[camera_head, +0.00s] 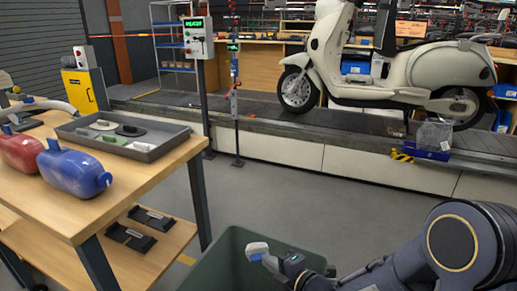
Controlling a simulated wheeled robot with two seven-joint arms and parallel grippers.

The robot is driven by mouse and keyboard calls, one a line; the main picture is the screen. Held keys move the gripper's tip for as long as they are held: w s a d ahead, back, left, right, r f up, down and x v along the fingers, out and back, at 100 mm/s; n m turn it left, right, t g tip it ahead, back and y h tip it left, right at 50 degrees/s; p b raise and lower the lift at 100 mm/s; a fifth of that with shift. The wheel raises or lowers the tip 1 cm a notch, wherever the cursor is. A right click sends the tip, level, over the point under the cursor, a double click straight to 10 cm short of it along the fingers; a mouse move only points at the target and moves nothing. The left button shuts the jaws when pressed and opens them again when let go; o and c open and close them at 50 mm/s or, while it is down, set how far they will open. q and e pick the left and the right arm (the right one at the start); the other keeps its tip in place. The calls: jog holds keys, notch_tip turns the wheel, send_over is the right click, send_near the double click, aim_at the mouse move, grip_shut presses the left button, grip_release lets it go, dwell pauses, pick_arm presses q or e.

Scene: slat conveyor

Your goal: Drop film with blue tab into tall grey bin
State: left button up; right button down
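A tall bin (229,262), dark grey-green and open at the top, stands on the floor at the bottom centre. My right gripper (277,261) reaches in from the lower right, over the bin's opening. It appears shut on a small whitish piece with a blue part, which I take to be the film with blue tab (257,249). The piece is above the opening, inside the rim's outline. The fingertips are small and partly hidden by the piece. The bin's inside and lower part are mostly out of view. My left gripper is not in view.
A wooden workbench (140,183) at left holds a red bottle (22,150), a blue bottle (73,168) and a grey tray (170,143) of parts. Behind, a cream scooter (400,65) stands on the conveyor (270,113). Floor between bench and conveyor is clear.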

notch_tip(320, 180, down, 6)
jog(key=b, duration=0.3)
jog(key=c, duration=1.6)
grip_release()
jog(key=shift+o, duration=0.2)
jog(key=v, duration=0.7)
jog(key=shift+s+d+p, duration=0.25)
jog(key=shift+s+p, duration=0.1)
jog(key=shift+p, duration=0.05)
jog(key=shift+r, duration=0.15)
